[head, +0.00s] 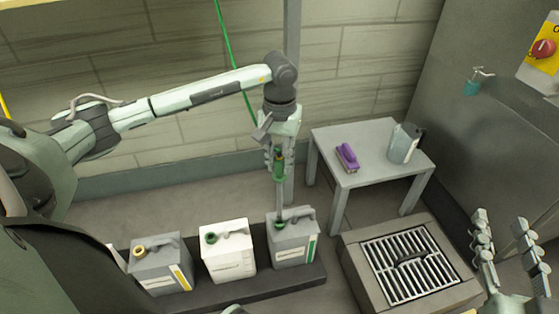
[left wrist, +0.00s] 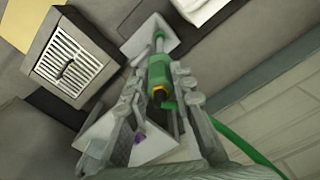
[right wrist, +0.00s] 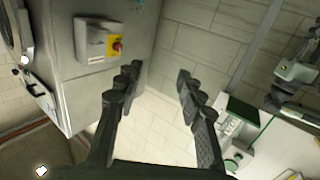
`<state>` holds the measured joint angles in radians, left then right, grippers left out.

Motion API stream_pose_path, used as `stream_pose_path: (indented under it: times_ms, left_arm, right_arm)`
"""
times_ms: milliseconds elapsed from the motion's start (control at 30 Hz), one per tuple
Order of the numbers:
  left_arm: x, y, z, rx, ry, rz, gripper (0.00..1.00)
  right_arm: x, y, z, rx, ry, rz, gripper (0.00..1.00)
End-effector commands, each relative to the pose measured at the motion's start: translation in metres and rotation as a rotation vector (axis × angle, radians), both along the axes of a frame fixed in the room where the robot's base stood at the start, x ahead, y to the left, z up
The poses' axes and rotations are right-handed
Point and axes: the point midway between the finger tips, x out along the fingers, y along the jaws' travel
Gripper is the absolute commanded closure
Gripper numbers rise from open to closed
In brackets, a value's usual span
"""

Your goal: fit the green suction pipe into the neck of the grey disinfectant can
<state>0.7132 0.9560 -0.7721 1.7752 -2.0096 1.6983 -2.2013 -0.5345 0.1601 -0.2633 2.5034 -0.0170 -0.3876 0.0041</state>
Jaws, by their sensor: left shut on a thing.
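My left gripper (head: 279,150) is shut on the green suction pipe (head: 279,172), which hangs upright with its thin grey tube pointing down. The tube's lower end meets the green-rimmed neck (head: 281,225) of the grey can with the green label (head: 294,246). I cannot tell how deep the tube sits in the neck. In the left wrist view, the pipe's green grip (left wrist: 160,71) is between the fingers, and its tube runs to the pale can top (left wrist: 150,40). My right gripper (head: 500,222) is open and empty at the right; its spread fingers show in the right wrist view (right wrist: 158,82).
A white can (head: 229,254) and a grey can with a yellow label (head: 161,268) stand left of it on a dark plinth (head: 255,291). A small table (head: 370,160) holds a purple brush (head: 346,157) and a grey jug (head: 404,145). A floor grate (head: 408,265) lies right.

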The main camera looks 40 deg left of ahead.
Motion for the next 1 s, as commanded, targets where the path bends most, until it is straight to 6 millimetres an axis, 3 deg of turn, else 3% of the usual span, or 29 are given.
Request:
stream_pose_path:
  times_ms: [1000]
  left_arm:
    - [0.000,0.000,0.000,0.000,0.000,0.000,1.00]
  right_arm:
    - [-0.003,0.008,0.025,0.045,-0.090,0.017,0.62]
